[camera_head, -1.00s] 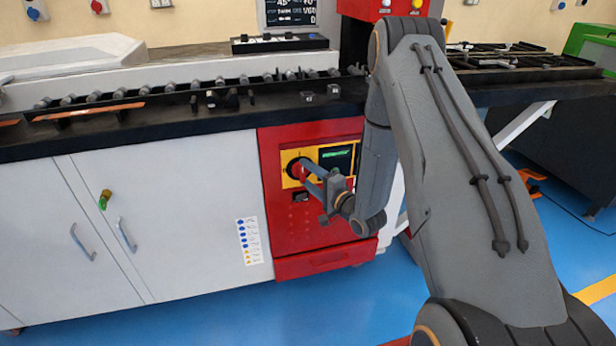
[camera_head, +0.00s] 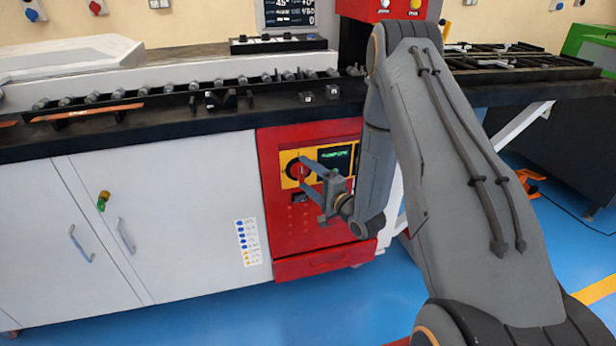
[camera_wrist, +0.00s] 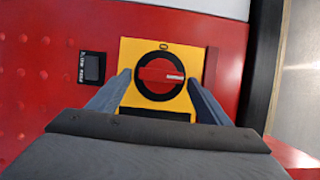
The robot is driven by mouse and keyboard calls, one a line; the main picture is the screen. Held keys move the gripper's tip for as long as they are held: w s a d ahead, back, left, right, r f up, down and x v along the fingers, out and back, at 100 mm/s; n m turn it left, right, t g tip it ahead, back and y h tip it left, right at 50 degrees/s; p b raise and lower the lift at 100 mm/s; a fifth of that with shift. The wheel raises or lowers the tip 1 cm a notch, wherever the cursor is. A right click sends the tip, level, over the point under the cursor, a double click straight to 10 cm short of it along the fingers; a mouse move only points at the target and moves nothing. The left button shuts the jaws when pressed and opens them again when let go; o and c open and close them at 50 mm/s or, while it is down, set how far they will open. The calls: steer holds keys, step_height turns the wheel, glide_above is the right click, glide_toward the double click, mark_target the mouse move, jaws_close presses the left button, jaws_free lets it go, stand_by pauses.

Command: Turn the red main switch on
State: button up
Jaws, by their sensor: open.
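The red main switch (camera_head: 295,169) is a round knob on a yellow plate, on the red front panel of the machine. In the wrist view the switch (camera_wrist: 160,75) has a black ring and a red bar lying crosswise, with a white mark at its right end. My gripper (camera_head: 304,173) is in front of the panel at the switch. In the wrist view its open fingers (camera_wrist: 158,82) stand on either side of the knob, with gaps visible. I cannot tell how far the fingertips are from the plate. The fingers partly cover the switch in the head view.
A lit display (camera_head: 335,157) sits right of the switch. A small black rocker (camera_wrist: 91,68) with a label is left of the plate in the wrist view. White cabinet doors (camera_head: 170,230) stand left of the panel. The blue floor in front is clear.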

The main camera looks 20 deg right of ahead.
steer(key=shift+s, duration=0.1)
steer(key=v, duration=0.7)
steer(key=shift+s+b, duration=0.35)
steer(key=shift+b, duration=0.05)
steer(key=shift+d, duration=0.15)
steer(key=s+a+r+n+g+h+p, duration=0.1)
steer(key=s+r+n+g, duration=0.3)
steer(key=s, duration=0.5)
steer(key=s+a+r+n+g+h+p, duration=0.1)
steer(key=s+r+n+g, duration=0.4)
steer(key=s, duration=0.5)
steer(key=s+a+r+n+g+h+p, duration=0.1)
steer(key=s+a+r+n+g+h, duration=0.1)
steer(key=s+r+n+g+h, duration=0.2)
steer(key=s+g+h, duration=0.1)
steer(key=s+g, duration=0.2)
steer(key=s, duration=0.2)
steer(key=shift+s+a+r+n+g, duration=0.3)
steer(key=shift+a+r, duration=0.05)
steer(key=shift+a, duration=0.05)
